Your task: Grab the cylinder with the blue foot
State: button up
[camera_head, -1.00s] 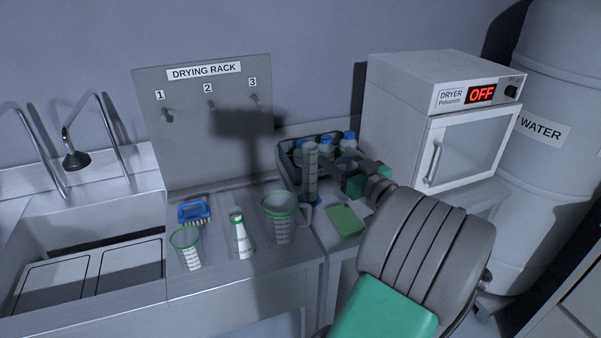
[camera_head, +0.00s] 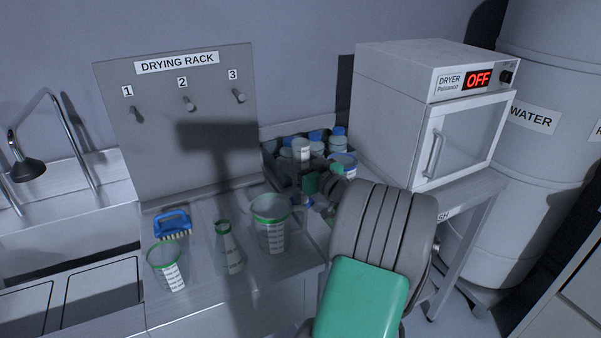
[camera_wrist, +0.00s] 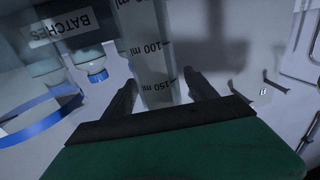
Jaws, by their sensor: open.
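The graduated cylinder stands by the bottle crate; its pale top (camera_head: 301,149) shows above my gripper in the head view. In the wrist view the clear cylinder (camera_wrist: 147,48), with 100 ml and 150 ml marks, runs between my two dark fingers. My gripper (camera_wrist: 160,92) is open, one finger on each side of the cylinder, and I see no firm grip. In the head view my gripper (camera_head: 308,180) covers the cylinder's middle. The blue foot is mostly hidden behind my gripper and arm and cannot be made out clearly.
A dark crate (camera_head: 270,158) of blue-capped bottles is close behind. The dryer (camera_head: 430,115) is right. A drying rack (camera_head: 165,130) stands behind.

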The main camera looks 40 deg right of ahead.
jog(key=shift+w, duration=0.4)
grip_shut()
dwell(0.4)
